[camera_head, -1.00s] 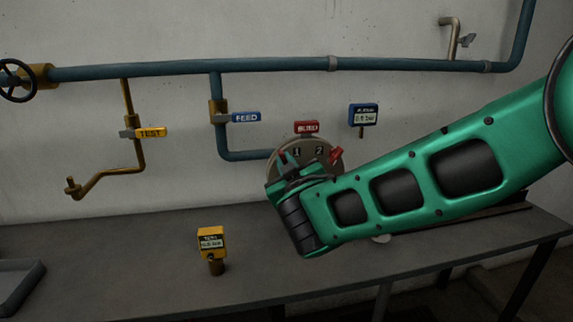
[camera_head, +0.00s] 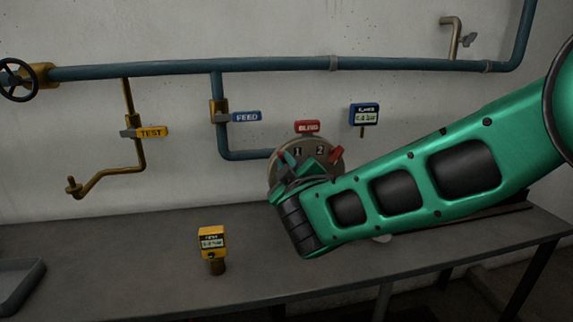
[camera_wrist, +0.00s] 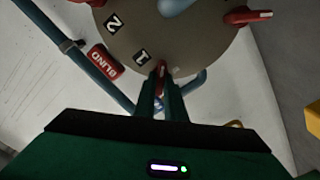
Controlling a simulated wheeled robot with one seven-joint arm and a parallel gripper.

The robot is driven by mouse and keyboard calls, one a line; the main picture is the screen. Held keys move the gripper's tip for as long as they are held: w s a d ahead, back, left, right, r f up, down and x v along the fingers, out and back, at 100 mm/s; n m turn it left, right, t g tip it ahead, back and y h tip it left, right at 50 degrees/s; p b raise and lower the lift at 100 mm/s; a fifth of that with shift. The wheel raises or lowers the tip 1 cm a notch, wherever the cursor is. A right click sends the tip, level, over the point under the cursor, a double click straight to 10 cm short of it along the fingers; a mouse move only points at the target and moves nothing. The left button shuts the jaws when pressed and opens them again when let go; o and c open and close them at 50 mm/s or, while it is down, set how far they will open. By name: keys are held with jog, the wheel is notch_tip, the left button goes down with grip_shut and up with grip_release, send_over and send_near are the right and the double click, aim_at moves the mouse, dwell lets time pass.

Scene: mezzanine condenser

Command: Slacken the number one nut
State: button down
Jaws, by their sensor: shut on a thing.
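The round grey-brown flange (camera_head: 331,172) on the wall has the labels 1 and 2 and red handles. It also shows in the wrist view (camera_wrist: 190,45). The number one nut has a red handle (camera_wrist: 162,68) beside the label 1. My gripper (camera_wrist: 160,82) is shut on this handle, with one finger on each side. Only the handle's end shows between the fingertips. In the head view my gripper (camera_head: 296,164) covers the flange's lower left part. The number two nut's red handle (camera_head: 337,155) stands free at the upper right.
A red BLIND tag (camera_head: 307,127) sits above the flange. Another red handle (camera_wrist: 248,17) is on its rim. A blue gauge (camera_head: 364,115) is to the right. A yellow gauge (camera_head: 212,240) stands on the bench (camera_head: 130,260). FEED (camera_head: 246,117) and TEST (camera_head: 152,132) valves hang left.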

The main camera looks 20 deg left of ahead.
jog(key=shift+f, duration=0.2)
jog(key=c, duration=1.8)
grip_release()
jog(key=shift+r, duration=0.1)
jog(key=v, duration=1)
jog(key=shift+s+d, duration=0.25)
jog(key=shift+s, duration=0.05)
